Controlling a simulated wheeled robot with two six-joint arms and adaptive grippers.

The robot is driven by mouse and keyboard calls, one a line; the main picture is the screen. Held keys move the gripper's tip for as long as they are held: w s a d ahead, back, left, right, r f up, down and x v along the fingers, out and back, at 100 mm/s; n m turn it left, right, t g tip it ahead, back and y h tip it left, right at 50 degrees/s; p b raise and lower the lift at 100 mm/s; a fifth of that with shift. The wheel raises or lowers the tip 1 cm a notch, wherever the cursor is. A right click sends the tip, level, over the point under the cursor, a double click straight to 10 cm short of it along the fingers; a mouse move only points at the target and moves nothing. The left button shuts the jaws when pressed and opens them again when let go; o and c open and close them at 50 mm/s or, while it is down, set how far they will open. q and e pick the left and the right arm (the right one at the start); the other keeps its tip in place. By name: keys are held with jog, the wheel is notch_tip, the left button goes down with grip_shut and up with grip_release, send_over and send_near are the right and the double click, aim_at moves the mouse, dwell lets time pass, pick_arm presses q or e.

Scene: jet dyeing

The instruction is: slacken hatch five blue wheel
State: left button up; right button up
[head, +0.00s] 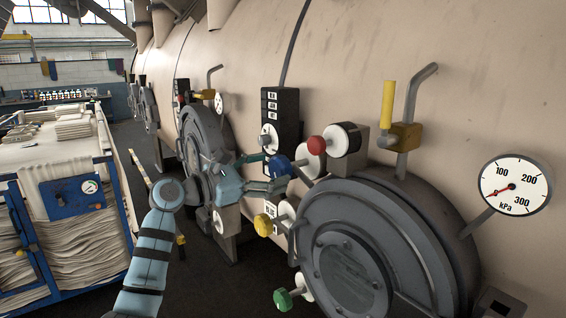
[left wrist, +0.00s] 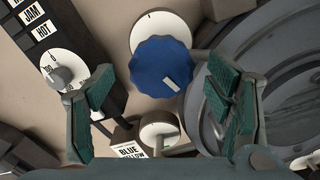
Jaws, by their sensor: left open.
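The blue wheel (head: 280,167) sits on a white dial at the upper left of the nearest round hatch (head: 345,262). In the left wrist view the blue wheel (left wrist: 160,68) shows a scalloped rim and a pale pointer mark, with a white dial (left wrist: 157,30) behind it. My left gripper (head: 268,173) is open at the wheel. Its green-padded fingers (left wrist: 165,92) stand on either side of and below the wheel, with gaps to it. Whether this hatch is number five I cannot read. My right gripper is not in view.
A red knob (head: 317,145), yellow knob (head: 263,225) and green knob (head: 283,299) surround the hatch. A black label panel (head: 280,118) stands left of it. A yellow-handled valve (head: 388,105) and a kPa gauge (head: 514,185) are on the right. A blue cart (head: 70,192) stands left.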

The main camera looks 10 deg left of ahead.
aim_at(291, 166)
pick_arm(q)
jog(key=x, duration=0.4)
jog(key=shift+d+r, duration=0.1)
jog(key=shift+d, duration=0.05)
jog(key=shift+c, duration=0.8)
jog(key=c, duration=1)
